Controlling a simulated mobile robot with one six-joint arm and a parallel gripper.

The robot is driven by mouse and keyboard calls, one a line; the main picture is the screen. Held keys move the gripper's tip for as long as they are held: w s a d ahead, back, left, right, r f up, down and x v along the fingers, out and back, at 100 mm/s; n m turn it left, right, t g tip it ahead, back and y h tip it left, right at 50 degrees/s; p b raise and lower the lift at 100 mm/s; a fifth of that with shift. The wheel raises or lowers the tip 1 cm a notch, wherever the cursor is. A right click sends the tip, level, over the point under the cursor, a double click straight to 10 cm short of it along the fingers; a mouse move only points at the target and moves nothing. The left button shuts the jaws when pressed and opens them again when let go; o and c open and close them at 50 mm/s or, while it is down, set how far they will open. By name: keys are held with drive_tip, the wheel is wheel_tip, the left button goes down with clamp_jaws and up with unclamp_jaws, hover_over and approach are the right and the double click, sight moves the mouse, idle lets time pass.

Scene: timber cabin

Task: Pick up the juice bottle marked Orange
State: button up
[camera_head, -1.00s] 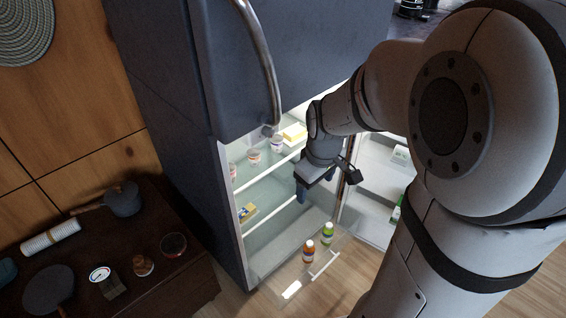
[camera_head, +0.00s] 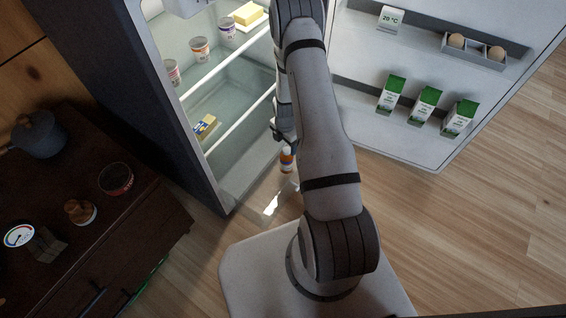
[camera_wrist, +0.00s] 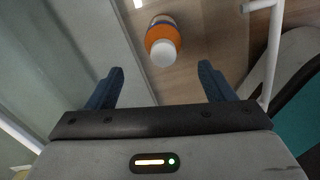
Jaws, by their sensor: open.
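In the head view my arm hides most of the gripper.
A white rail (camera_wrist: 272,55) runs close to the right finger. Fridge shelves on the left hold yoghurt cups (camera_head: 200,49) and a butter pack (camera_head: 205,126). The open door on the right holds green-and-white cartons (camera_head: 426,104) and eggs. A dark cabinet (camera_head: 140,215) stands at left.

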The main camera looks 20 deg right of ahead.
sight(285, 150)
drive_tip(key=shift+n, duration=0.3)
wheel_tip(285, 150, down, 5)
drive_tip(key=shift+d+f+b, duration=0.1)
drive_tip(key=shift+b, duration=0.5)
drive_tip(key=f, duration=0.1)
drive_tip(key=f+b, duration=0.1)
drive_tip(key=f, duration=0.1)
drive_tip(key=f+b, duration=0.1)
drive_tip(key=f, duration=0.1)
drive_tip(key=shift+s+d+f, duration=0.1)
drive_tip(key=shift+d+f, duration=0.05)
drive_tip(key=shift+d, duration=0.1)
drive_tip(key=c, duration=1.2)
drive_tip(key=shift+c, duration=0.2)
